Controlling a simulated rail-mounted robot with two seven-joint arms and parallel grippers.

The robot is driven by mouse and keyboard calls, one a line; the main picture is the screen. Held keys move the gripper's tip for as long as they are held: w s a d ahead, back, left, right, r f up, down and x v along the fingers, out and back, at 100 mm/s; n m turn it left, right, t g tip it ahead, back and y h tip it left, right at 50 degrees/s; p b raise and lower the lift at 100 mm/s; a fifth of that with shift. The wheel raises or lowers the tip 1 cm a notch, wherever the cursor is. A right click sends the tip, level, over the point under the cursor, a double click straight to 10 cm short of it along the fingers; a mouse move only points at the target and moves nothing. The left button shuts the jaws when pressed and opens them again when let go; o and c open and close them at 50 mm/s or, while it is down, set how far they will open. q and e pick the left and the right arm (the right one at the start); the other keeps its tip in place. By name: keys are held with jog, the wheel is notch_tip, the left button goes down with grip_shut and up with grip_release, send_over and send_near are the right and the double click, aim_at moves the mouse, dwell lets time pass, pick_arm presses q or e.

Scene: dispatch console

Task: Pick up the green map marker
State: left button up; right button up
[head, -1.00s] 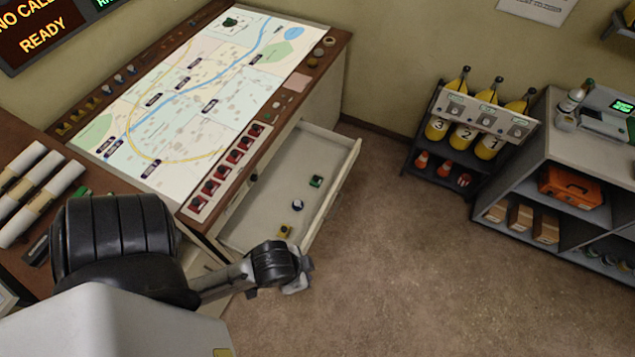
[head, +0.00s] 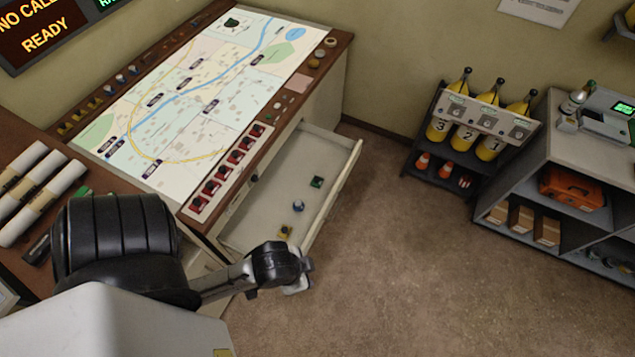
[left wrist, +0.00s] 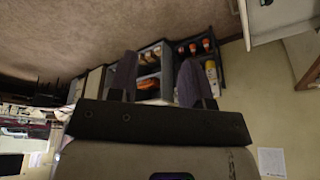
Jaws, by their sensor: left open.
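The green map marker (head: 317,182) sits in the open drawer (head: 262,192) under the map table, toward the drawer's far right end. A blue-and-white marker (head: 298,206) and a yellow marker (head: 284,232) stand nearer to me in the same drawer. My left gripper (head: 300,284) is just off the drawer's near end, apart from the markers. In the left wrist view its two fingers (left wrist: 157,82) are spread and empty, facing the shelves across the room. No marker is clear in that view. My right gripper is not in view.
The drawer front (head: 340,190) forms a raised edge beside the markers. The map table (head: 328,62) overhangs the drawer's back. A rack of yellow cylinders (head: 464,136) and a grey shelf unit (head: 520,175) stand at right. The floor between is clear.

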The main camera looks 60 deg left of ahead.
pick_arm(q)
jog(key=o, duration=0.8)
